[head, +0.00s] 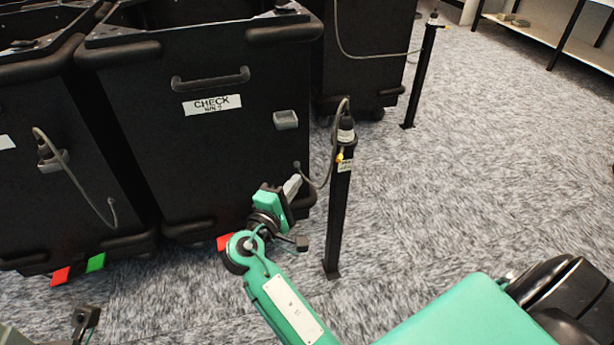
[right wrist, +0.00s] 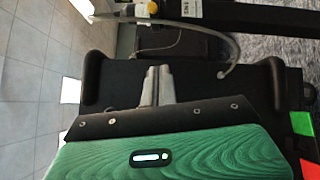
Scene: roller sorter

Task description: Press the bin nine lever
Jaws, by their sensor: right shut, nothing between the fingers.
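The middle black bin (head: 215,140) bears a white label (head: 212,104) reading "CHECK" with a smaller second line, whose number I cannot read surely. A red tab (head: 224,242) shows at its base, partly behind my right wrist. My right gripper (head: 292,187) is shut and empty, in front of the bin's lower right corner. In the right wrist view its fingers (right wrist: 157,85) are together before the black bin. A green pad (right wrist: 302,123) and a red pad (right wrist: 309,168) show at the right edge there. I cannot tell which part is the bin nine lever. My left gripper's fingers are not visible.
A black post (head: 338,210) with a cable stands just right of my right gripper. Another post (head: 422,78) stands farther back. The left bin (head: 60,170) has red (head: 60,276) and green (head: 96,262) tabs at its base. Carpet (head: 480,180) on the right is clear.

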